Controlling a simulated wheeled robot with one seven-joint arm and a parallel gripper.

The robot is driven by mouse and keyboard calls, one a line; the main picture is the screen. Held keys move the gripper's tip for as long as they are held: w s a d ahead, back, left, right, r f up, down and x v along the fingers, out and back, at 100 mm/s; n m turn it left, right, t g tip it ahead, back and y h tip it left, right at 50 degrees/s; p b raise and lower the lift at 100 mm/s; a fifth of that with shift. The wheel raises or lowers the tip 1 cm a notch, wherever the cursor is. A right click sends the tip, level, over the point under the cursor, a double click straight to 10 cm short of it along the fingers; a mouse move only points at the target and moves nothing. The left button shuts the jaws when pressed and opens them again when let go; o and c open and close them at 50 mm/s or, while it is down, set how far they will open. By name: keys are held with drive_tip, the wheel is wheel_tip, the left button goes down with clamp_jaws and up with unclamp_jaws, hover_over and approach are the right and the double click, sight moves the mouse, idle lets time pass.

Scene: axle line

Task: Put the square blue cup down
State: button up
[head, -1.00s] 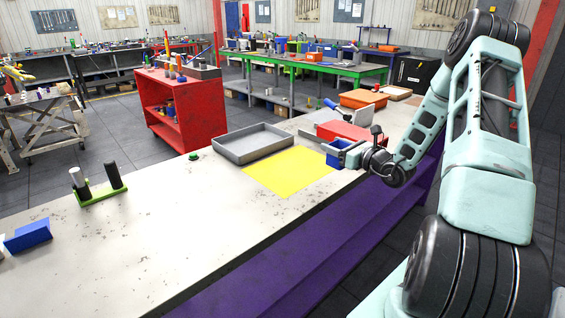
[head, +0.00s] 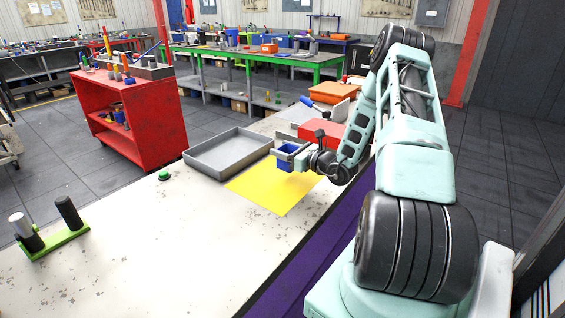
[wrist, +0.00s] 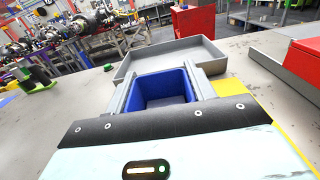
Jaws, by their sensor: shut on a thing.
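The square blue cup (head: 287,160) is in my gripper (head: 290,152), above the far part of the yellow mat (head: 285,194) in the head view. My gripper is shut on it, one finger on each side. In the wrist view the blue cup (wrist: 166,88) is between the two grey fingers, and I look into its open, empty-looking top. Whether its base touches the mat cannot be told.
A grey tray (head: 230,132) lies left of the mat. A red box (head: 318,135) stands behind my gripper. A green button (head: 164,175) and a green holder (head: 62,240) with dark cylinders are on the bench to the left. The near bench top is bare.

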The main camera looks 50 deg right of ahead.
sight(284, 162)
drive_tip(key=shift+f+p, duration=0.4)
drive_tip(key=shift+f, duration=1.95)
drive_tip(key=shift+f, duration=0.1)
drive_tip(key=shift+f, duration=0.15)
drive_tip(key=o, duration=1)
